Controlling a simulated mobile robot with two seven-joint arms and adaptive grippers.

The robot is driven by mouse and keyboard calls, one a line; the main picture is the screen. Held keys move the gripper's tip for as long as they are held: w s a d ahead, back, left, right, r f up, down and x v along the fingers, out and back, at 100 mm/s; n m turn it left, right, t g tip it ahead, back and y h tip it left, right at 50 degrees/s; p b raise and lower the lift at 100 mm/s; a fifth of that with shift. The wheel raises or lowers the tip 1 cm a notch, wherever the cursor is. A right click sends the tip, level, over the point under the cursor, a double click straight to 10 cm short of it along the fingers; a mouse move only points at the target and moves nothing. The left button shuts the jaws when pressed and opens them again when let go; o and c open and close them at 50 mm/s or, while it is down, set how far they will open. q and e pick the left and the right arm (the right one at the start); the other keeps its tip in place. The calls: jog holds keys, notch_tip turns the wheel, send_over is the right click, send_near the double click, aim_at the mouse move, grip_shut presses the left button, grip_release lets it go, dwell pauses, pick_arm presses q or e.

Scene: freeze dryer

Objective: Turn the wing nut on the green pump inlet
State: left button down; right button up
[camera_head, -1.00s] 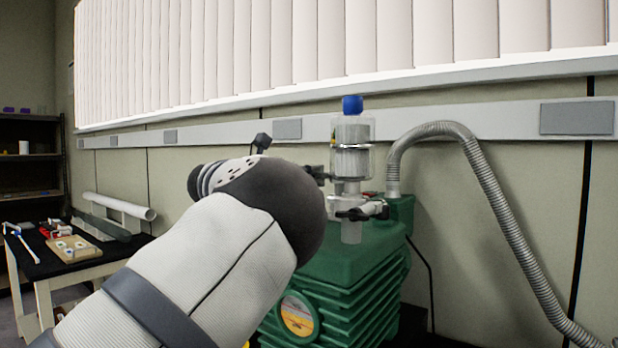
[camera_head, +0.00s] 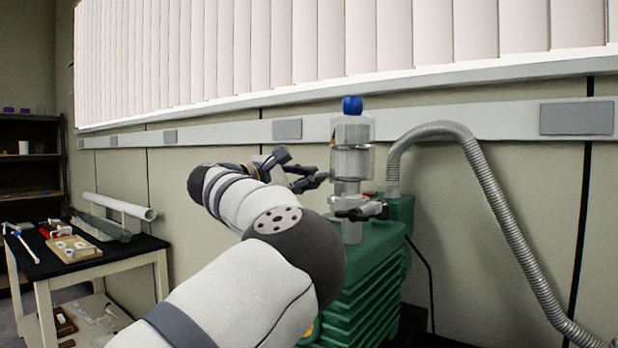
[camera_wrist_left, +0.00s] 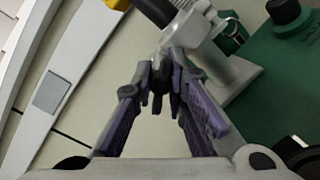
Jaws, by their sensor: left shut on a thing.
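The green pump (camera_head: 365,285) stands below a clear trap with a blue cap (camera_head: 352,135). A clamp with dark and silver parts (camera_head: 358,212) sits at the pump's inlet. My left gripper (camera_head: 318,180) is just left of the trap's neck. In the left wrist view its two fingers (camera_wrist_left: 163,78) converge on a small dark piece, which I take to be the wing nut (camera_wrist_left: 158,82); the fingers mostly hide it. The green pump body (camera_wrist_left: 275,65) is to the right of the fingers, and a pale pipe (camera_wrist_left: 235,78) lies near them. My right gripper is not in view.
A low table (camera_head: 100,257) with tools and a white tube stands at the left. A wall rail (camera_head: 210,133) runs behind the pump.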

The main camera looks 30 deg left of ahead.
pick_arm(q)
jog(key=shift+m, duration=0.9)
jog(key=c, duration=1.6)
grip_release()
jog(key=shift+o, duration=0.2)
jog(key=shift+s, duration=0.1)
jog(key=v, duration=1.2)
jog(key=shift+f, duration=0.1)
